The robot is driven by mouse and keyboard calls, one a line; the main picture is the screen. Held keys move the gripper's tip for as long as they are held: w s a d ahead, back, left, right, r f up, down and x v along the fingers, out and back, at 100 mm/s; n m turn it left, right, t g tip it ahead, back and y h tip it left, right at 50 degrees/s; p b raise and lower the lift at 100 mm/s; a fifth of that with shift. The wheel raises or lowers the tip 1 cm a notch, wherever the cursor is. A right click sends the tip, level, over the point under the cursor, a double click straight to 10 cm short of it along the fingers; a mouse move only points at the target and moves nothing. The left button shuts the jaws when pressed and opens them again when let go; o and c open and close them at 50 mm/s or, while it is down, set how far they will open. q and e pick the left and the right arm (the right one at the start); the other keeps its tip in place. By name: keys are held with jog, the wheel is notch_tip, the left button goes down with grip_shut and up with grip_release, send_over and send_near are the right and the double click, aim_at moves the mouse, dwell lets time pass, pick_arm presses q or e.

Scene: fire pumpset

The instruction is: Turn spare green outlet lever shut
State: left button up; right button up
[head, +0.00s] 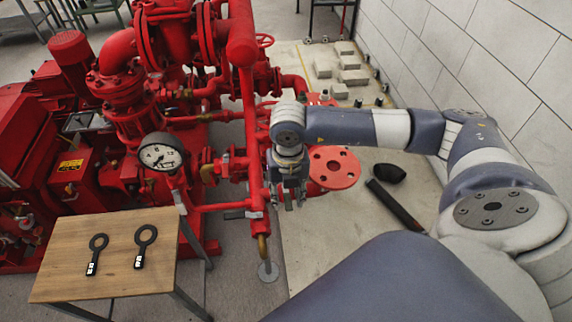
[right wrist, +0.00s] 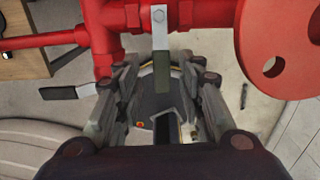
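In the right wrist view a valve lever (right wrist: 162,65) with a grey metal strip and a dark green grip points down from the red pipe, between the spread fingers of my right gripper (right wrist: 157,85). Gaps show on both sides of the grip, so the fingers look open and not closed on it. In the head view my right gripper (head: 289,194) points down beside the red pipe, left of a round red flange, and hides this lever. A second dark-gripped lever (right wrist: 68,91) lies sideways to the left, also in the head view (head: 238,214). My left gripper is out of view.
The red flange (head: 334,168) is close to the right of my gripper. A pressure gauge (head: 161,155) and red pipes stand to the left. A wooden table (head: 107,278) holds two black ring-ended tools. A black rod (head: 396,207) lies on the pale floor slab.

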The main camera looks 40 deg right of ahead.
aim_at(287, 201)
jog(key=shift+s, duration=0.1)
jog(key=shift+r, duration=0.1)
notch_tip(287, 201, up, 12)
dwell(0.4)
dwell(0.5)
